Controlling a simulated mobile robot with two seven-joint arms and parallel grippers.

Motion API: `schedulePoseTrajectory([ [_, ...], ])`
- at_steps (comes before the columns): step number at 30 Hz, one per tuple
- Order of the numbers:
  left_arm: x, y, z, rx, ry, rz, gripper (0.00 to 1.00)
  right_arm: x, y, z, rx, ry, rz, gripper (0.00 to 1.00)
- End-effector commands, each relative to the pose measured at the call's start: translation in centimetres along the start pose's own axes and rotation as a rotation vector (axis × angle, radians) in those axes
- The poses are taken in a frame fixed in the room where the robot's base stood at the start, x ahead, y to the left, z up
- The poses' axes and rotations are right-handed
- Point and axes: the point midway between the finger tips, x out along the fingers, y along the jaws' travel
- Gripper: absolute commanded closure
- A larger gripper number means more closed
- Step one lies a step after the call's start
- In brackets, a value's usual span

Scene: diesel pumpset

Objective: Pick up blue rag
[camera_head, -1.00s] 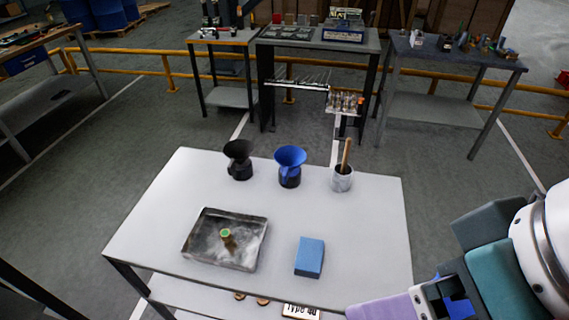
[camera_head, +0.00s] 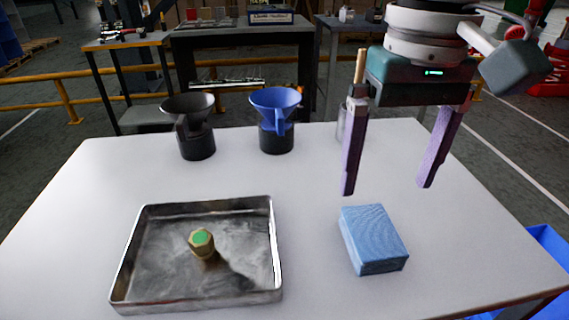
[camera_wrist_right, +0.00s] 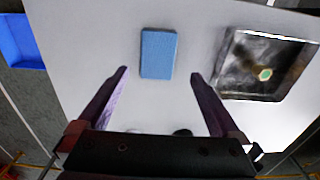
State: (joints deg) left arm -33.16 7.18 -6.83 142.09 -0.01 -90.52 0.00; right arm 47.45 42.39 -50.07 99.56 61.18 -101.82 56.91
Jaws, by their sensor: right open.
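The blue rag (camera_head: 373,240) is a folded block lying on the white table (camera_head: 310,290), right of the metal tray. In the right wrist view the blue rag (camera_wrist_right: 158,54) lies just beyond and between the fingertips. My right gripper (camera_head: 386,190) is open and empty, above and behind the rag, with its two purple fingers pointing down. Its fingers also show spread apart in the right wrist view (camera_wrist_right: 159,74). They do not touch the rag. My left gripper is not in view.
A metal tray (camera_head: 120,285) holding a brass piece with a green top (camera_head: 202,243) is left of the rag. A black funnel (camera_head: 192,125) and a blue funnel (camera_head: 276,118) stand behind. A white cup (camera_head: 342,124) is partly hidden by my gripper. A blue bin (camera_head: 550,245) is at right.

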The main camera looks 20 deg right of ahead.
Motion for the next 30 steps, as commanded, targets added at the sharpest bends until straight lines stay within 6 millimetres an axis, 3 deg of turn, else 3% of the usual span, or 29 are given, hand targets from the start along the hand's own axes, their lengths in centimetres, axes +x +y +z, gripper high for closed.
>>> schedulePoseTrajectory([
  [3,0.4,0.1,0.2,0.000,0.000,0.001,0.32,2.1,0.1,0.1,0.001,-0.005,0.002,0.00],
  [11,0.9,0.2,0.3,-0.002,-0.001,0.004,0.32,4.7,0.1,0.1,-0.002,-0.003,0.002,0.00],
  [18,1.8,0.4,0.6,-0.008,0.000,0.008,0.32,8.4,0.2,0.2,-0.002,-0.001,0.001,0.00],
  [27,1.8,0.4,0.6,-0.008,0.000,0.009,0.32,9.1,0.2,0.2,-0.003,0.001,0.001,0.00],
  [30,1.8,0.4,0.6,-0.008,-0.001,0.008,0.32,9.1,0.2,0.2,-0.004,0.001,0.001,0.09],
])
